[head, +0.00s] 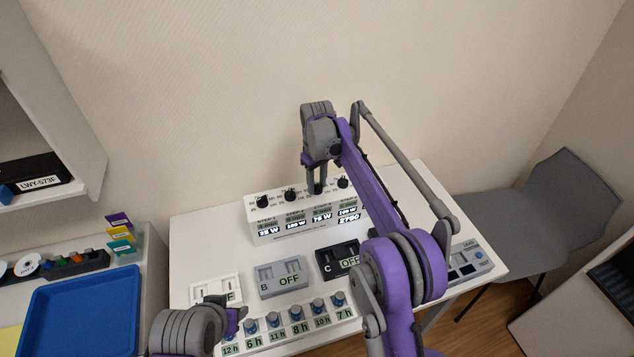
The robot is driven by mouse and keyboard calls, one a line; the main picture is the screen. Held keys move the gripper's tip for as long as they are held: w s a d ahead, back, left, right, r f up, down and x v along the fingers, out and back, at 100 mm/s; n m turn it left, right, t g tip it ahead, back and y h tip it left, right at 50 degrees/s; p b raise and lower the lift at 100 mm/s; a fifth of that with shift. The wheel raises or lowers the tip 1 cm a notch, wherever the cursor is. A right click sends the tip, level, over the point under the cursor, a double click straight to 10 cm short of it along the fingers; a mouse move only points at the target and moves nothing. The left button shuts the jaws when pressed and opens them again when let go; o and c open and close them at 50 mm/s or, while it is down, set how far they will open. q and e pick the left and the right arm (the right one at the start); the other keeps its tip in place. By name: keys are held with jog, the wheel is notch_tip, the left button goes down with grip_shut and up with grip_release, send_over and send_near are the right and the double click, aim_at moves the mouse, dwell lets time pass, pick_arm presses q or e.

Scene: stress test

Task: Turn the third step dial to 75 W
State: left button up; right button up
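The stress test unit (270,235) is a white box at the back of the table with a row of black dials on top. Its small displays appear to read 25 W, 100 W, 75 W and 100 W from left to right, with 2760 below the last. My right gripper (317,188) points down at the third dial, which its fingers mostly hide. I cannot tell whether the fingers press on the dial. My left gripper (238,312) is low in the view, by the front row of knobs, away from the unit; its opening is unclear.
On the white table (205,235) are switch boxes marked B (283,277) and C (338,262), both reading OFF, and a strip of timer knobs (297,315). A grey device (472,262) is at right. A blue tray (80,310) is at left, a grey chair (540,205) at right.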

aim_at(317, 185)
jog(key=o, duration=0.5)
jog(key=shift+c, duration=0.2)
pick_arm(q)
jog(key=shift+w+r+p, duration=0.3)
jog(key=shift+r+p, duration=0.1)
jog(key=shift+r, duration=0.2)
jog(key=shift+w+r+p, duration=0.3)
jog(key=shift+r+p, duration=0.1)
jog(key=shift+r, duration=0.2)
pick_arm(e)
notch_tip(317, 185, up, 11)
jog(key=shift+f, duration=0.1)
